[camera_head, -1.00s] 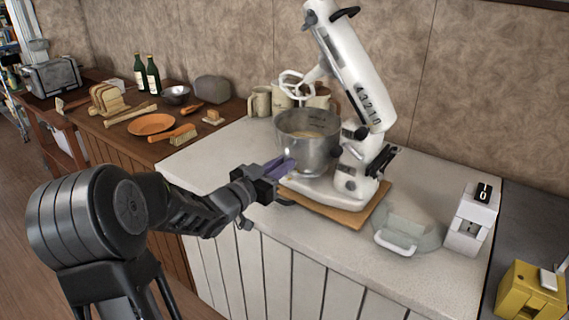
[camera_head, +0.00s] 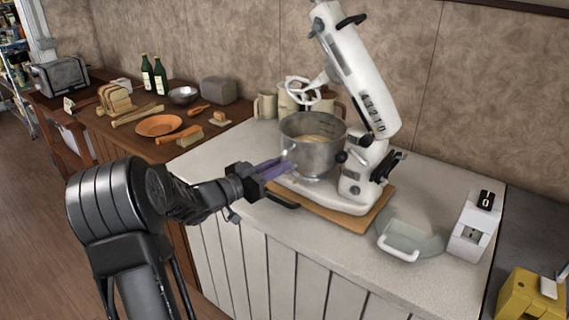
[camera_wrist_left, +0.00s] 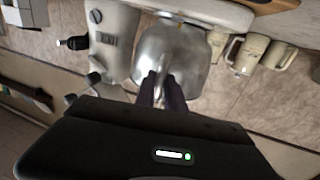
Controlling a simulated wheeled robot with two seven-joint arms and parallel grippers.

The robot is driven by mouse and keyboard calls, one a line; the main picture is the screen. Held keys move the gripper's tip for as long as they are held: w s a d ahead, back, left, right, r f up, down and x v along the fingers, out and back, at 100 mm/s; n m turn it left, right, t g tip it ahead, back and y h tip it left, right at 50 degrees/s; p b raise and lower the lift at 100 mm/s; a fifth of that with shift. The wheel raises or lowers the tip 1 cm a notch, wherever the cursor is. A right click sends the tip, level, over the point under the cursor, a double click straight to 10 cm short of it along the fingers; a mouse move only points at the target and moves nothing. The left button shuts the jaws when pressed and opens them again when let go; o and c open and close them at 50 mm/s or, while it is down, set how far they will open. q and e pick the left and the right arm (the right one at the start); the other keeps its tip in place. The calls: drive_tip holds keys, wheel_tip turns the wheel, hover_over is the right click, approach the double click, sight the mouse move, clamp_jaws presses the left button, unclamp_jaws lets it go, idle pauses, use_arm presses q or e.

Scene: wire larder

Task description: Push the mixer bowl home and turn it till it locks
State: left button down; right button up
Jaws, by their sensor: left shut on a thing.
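The steel mixer bowl (camera_head: 312,152) sits on the base of the white stand mixer (camera_head: 352,186), with pale contents inside. The mixer head (camera_head: 356,75) is tilted up, and its white beater (camera_head: 303,90) hangs clear above the bowl. My left gripper (camera_head: 281,168) is at the bowl's near left side, its purple fingers shut on the bowl's handle. In the left wrist view the bowl (camera_wrist_left: 180,50) lies straight ahead, with the fingers (camera_wrist_left: 162,88) closed on the handle at its side. Whether the bowl is locked cannot be told. My right gripper is not in view.
The mixer stands on a wooden board (camera_head: 352,222). A clear lid with a white handle (camera_head: 398,253) and a white switch box (camera_head: 470,228) are to its right. Mugs (camera_head: 266,106) stand behind the bowl. An orange plate (camera_head: 159,126) and bread (camera_head: 115,97) are on the left counter.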

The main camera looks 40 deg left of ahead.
use_arm(q)
drive_tip(key=shift+s+a+f+m+h, duration=0.1)
drive_tip(key=shift+a+f+m+h, duration=0.2)
drive_tip(key=shift+a+h, duration=0.1)
drive_tip(key=c, duration=1.8)
unclamp_jaws()
drive_tip(key=shift+o, duration=1.4)
drive_tip(key=shift+a+f, duration=0.1)
drive_tip(key=shift+a, duration=0.05)
drive_tip(key=shift+o, duration=1)
drive_tip(key=b+v, duration=0.1)
drive_tip(key=v, duration=0.6)
drive_tip(key=shift+s, duration=0.35)
